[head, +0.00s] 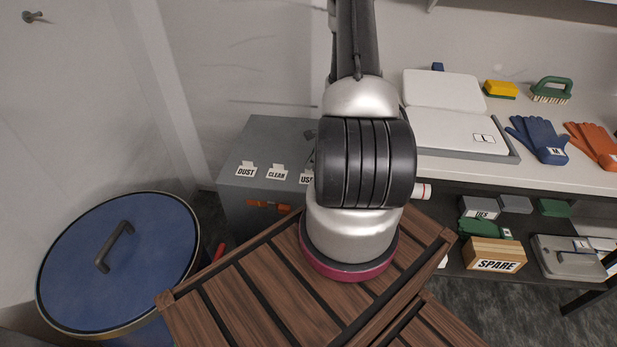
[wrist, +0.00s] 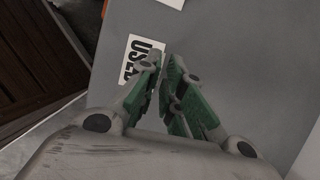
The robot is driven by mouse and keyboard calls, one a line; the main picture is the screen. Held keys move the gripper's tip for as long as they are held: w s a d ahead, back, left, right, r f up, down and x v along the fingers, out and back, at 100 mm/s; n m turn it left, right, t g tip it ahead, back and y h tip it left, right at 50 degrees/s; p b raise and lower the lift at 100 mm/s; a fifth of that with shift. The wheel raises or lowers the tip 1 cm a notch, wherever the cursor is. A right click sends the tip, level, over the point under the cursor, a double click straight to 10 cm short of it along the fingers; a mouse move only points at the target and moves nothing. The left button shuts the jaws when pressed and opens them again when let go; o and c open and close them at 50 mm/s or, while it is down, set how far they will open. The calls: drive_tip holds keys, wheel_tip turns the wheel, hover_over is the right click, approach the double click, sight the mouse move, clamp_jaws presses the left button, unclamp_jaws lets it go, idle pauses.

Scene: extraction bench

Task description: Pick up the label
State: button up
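The white label lettered USED, partly covered by the left finger, lies on a grey surface in the wrist view (wrist: 138,52). In the head view its left part (head: 306,179) shows on the grey cabinet beside my arm, which hides the rest. My gripper (wrist: 163,64) has green-padded fingers with a narrow gap between their tips. The tips are at the right edge of the label. I cannot tell whether they touch it. The head view does not show my gripper; my arm is in front of it. Similar labels, DUST (head: 246,171) and CLEAN (head: 277,174), stand to the left on the cabinet.
The grey cabinet (head: 245,205) stands behind a slatted wooden surface (head: 255,290). A blue lidded drum (head: 150,240) is at left. The white bench (head: 455,172) at right holds a case, gloves, a sponge and a brush. A SPARE box (head: 495,255) sits on the lower shelf.

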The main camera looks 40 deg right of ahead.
sight(310, 177)
drive_tip(key=shift+x, duration=1.2)
clamp_jaws()
